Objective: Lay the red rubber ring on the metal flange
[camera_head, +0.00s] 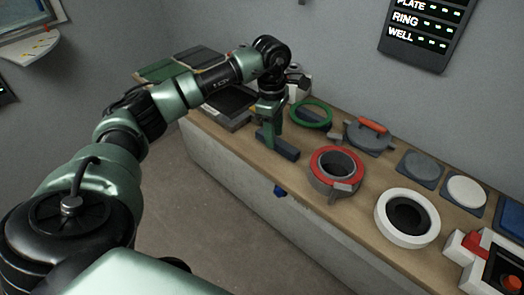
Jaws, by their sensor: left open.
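The red rubber ring (319,160) lies on top of the grey metal flange (343,187), around its round dark opening, and looks flat. The flange stands on the wooden bench top, and the ring hides part of its upper face. My left gripper (272,130) is open, to the left of the flange and apart from the ring. It points down over a dark blue-grey block (288,150); I cannot tell whether it touches that block. My right gripper is not in view.
A green ring (329,106) lies behind the flange. A grey plate with an orange handle (373,126), a white ring (380,222) and grey and white discs stand to the right on the narrow bench (352,219). A wall panel (425,45) hangs above. Open floor lies in front.

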